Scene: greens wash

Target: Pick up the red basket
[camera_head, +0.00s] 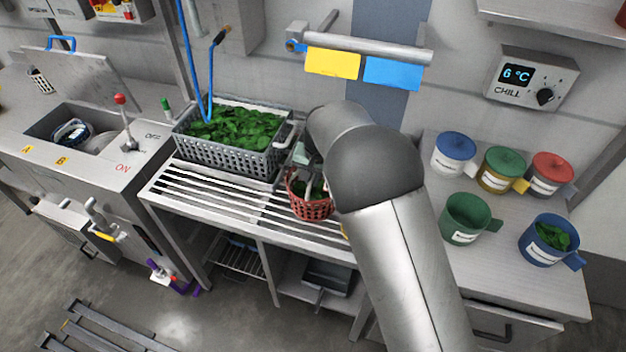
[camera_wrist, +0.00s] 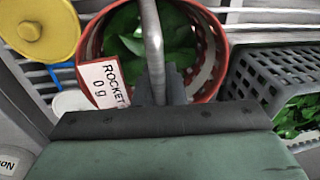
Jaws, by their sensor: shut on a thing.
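The red basket (camera_head: 311,208) is at the slatted drain rack, right of the grey crate, in the head view. I cannot tell whether it touches the slats. In the wrist view the red basket (camera_wrist: 203,92) holds green leaves (camera_wrist: 130,45) and has a grey handle arching over its middle. A white tag (camera_wrist: 103,84) reading "ROCKET 0 g" hangs in front of its rim. My gripper (camera_wrist: 160,85) is shut on the basket's handle. In the head view my arm partly hides my gripper (camera_head: 308,178) and the basket's right side.
A grey crate (camera_head: 228,158) full of leaves stands close left of the basket. A yellow lid (camera_wrist: 38,30) is near in the wrist view. Several coloured containers stand on the right counter, including a green one (camera_head: 467,222) and a blue one (camera_head: 541,250) with leaves.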

